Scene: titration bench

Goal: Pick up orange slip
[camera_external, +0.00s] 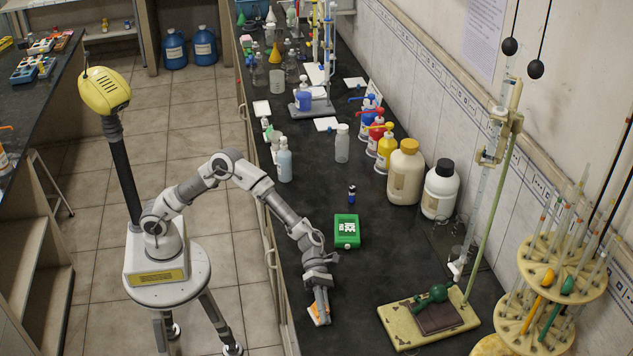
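The orange slip (315,317) lies at the near left part of the dark bench top, close to its front edge. It looks orange with a pale part. My gripper (321,308) points down right at the slip and covers part of it. Whether the fingers touch it or are closed around it is too small to tell.
A green box (347,231) stands behind my gripper, with a small dark vial (351,194) beyond it. A cream stand base (405,327) with a green object (433,295) lies to the right. Large bottles (405,172) stand along the wall. Bare bench lies between the slip and the stand.

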